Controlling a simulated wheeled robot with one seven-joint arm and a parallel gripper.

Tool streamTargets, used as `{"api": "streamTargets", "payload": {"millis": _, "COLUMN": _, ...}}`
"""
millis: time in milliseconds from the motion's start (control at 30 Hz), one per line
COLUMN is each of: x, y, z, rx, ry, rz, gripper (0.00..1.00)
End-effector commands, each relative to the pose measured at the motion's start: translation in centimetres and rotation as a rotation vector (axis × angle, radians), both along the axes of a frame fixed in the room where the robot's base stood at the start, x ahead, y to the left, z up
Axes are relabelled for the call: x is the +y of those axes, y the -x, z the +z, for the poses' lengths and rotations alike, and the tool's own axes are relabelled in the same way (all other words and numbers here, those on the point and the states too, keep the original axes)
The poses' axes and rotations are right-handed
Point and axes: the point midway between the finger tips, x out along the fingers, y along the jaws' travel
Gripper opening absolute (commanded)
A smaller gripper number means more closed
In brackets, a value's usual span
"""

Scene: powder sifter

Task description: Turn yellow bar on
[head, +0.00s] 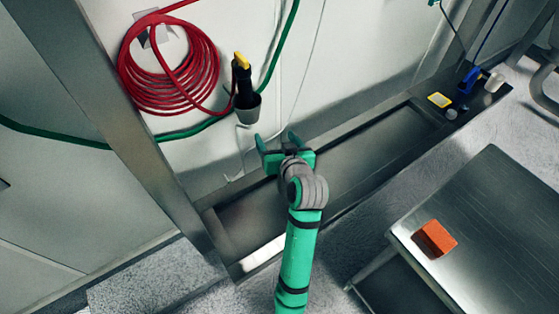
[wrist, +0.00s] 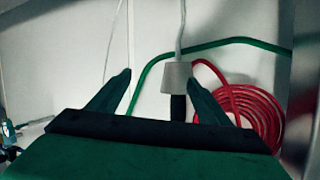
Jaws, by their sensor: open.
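The yellow bar (head: 241,61) sits tilted on top of a black nozzle handle (head: 242,84) in the head view. The handle stands in a small grey cup (head: 249,109) on the white wall. My gripper (head: 275,137) is open and empty, below and slightly right of the cup in the head view. In the wrist view, the grey cup (wrist: 177,77) and part of the black handle (wrist: 178,107) show between my fingers, apparently upside down. The yellow bar is not visible there; my gripper body may hide it.
A coiled red hose (head: 170,65) hangs left of the handle. A green hose (head: 190,131) runs along the wall behind the cup. A metal trough (head: 360,160) lies below. A steel table (head: 490,220) with an orange block (head: 434,239) stands at the right.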

Motion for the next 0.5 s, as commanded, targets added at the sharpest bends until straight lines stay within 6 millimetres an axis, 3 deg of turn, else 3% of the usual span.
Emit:
{"api": "streamTargets", "payload": {"millis": 200, "x": -0.6, "y": 1.9, "z": -3.1, "rx": 0.004, "ry": -0.005, "rz": -0.044, "gripper": 0.72}}
{"api": "streamTargets", "payload": {"millis": 500, "x": -1.1, "y": 3.7, "z": -5.2, "rx": 0.000, "ry": -0.006, "rz": -0.080, "gripper": 0.72}}
